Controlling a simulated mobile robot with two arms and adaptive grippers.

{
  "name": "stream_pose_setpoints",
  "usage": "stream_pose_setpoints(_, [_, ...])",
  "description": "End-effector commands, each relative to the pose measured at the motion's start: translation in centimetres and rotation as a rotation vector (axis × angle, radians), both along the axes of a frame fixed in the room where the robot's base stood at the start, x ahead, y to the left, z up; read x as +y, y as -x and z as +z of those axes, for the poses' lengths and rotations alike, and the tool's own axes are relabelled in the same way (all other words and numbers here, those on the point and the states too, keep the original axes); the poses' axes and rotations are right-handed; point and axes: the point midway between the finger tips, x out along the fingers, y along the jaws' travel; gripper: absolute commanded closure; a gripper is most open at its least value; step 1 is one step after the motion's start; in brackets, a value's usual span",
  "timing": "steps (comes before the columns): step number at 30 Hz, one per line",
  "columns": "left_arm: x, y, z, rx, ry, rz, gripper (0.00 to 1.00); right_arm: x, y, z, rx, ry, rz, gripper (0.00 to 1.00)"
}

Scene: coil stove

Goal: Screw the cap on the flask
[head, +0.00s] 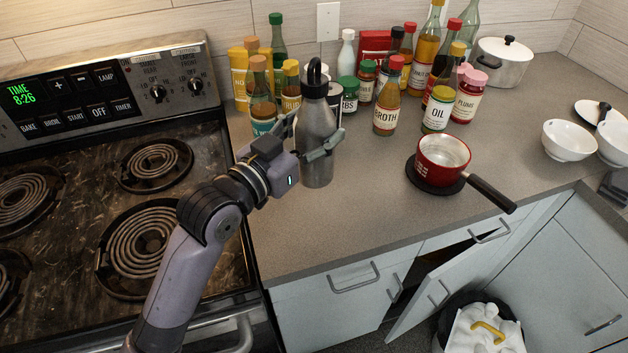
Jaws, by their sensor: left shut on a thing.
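The flask (317,150) is a grey metal bottle standing upright on the counter just right of the stove. A black cap (315,75) with a loop handle is at its mouth; I cannot tell how tightly it sits. My left gripper (314,136) reaches in from the left and is shut on the flask's body, one finger in front at the right and the other behind at the left. My right gripper is not in view.
Several bottles and jars, such as the broth bottle (387,113), crowd behind the flask. A red saucepan (440,160) stands on a black trivet (418,183) to the right. A coil stove (90,205) is at left. A cabinet door (430,300) hangs open below.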

Motion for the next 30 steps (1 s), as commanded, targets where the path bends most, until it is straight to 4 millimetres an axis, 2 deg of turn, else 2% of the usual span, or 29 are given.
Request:
stream_pose_setpoints(3, [0.1,0.0,-2.9,0.0,0.001,0.001,1.0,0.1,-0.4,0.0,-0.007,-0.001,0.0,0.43])
stream_pose_setpoints(9, [0.0,0.1,-6.3,-0.005,0.004,0.0,1.0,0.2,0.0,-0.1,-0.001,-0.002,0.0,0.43])
stream_pose_setpoints(13, [0.0,0.0,-7.1,-0.009,0.003,0.0,1.0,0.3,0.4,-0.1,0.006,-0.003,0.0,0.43])
stream_pose_setpoints(23, [0.0,0.0,-7.3,-0.008,0.003,0.0,1.0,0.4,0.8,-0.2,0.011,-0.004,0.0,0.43])
stream_pose_setpoints(30, [0.0,0.0,-10.5,-0.005,0.002,-0.001,1.0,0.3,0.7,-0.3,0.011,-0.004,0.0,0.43])
